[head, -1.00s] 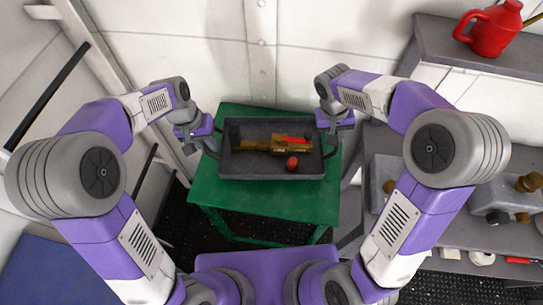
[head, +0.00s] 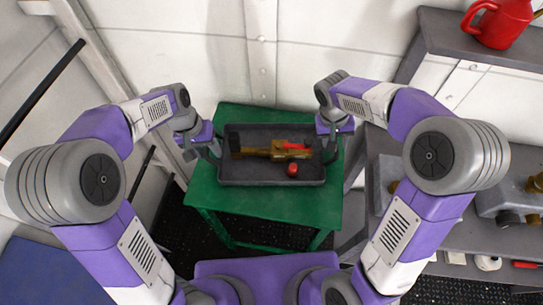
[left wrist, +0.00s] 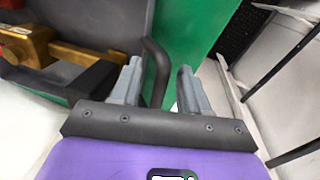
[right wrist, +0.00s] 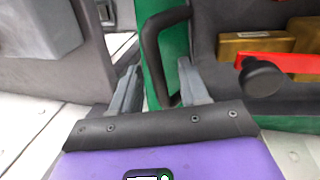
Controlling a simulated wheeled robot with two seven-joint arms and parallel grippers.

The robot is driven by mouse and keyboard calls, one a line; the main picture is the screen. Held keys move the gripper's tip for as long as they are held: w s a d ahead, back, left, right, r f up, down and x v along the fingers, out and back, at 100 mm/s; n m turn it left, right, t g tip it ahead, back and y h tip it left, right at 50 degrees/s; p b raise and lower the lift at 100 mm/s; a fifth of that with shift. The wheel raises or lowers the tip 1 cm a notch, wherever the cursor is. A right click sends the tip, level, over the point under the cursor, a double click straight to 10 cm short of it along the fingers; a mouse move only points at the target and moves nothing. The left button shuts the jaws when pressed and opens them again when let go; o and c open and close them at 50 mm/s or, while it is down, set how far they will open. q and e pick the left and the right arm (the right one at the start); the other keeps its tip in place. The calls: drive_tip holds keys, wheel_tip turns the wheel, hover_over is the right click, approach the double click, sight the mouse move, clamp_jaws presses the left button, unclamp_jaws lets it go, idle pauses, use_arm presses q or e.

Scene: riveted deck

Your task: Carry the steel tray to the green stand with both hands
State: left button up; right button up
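The dark grey steel tray (head: 270,182) lies flat over the top of the green stand (head: 270,205) in the head view, and appears to rest on it. My left gripper (head: 207,153) is open at the tray's left side. In the left wrist view its fingers (left wrist: 160,85) stand apart with the black tray handle (left wrist: 158,70) between them. My right gripper (head: 332,143) is open at the tray's right side. In the right wrist view its fingers (right wrist: 158,85) stand either side of the other handle (right wrist: 152,50), with a gap showing.
The tray holds a brass piece (head: 255,153), a red part and a red knob (head: 292,169). A grey bench (head: 450,220) with metal fittings stands at the right, and a red can (head: 495,22) is on a higher shelf. White walls close off the back and left.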

use_arm(q)
drive_tip(key=shift+r, duration=0.1)
use_arm(e)
drive_tip(key=shift+r, duration=0.25)
use_arm(q)
wheel_tip(320, 180, up, 12)
drive_tip(key=a, duration=0.2)
drive_tip(key=shift+f, duration=0.2)
use_arm(e)
drive_tip(key=v, duration=1.1)
drive_tip(key=shift+r, duration=0.25)
use_arm(q)
drive_tip(key=shift+w+a, duration=0.1)
use_arm(e)
drive_tip(key=shift+a, duration=0.1)
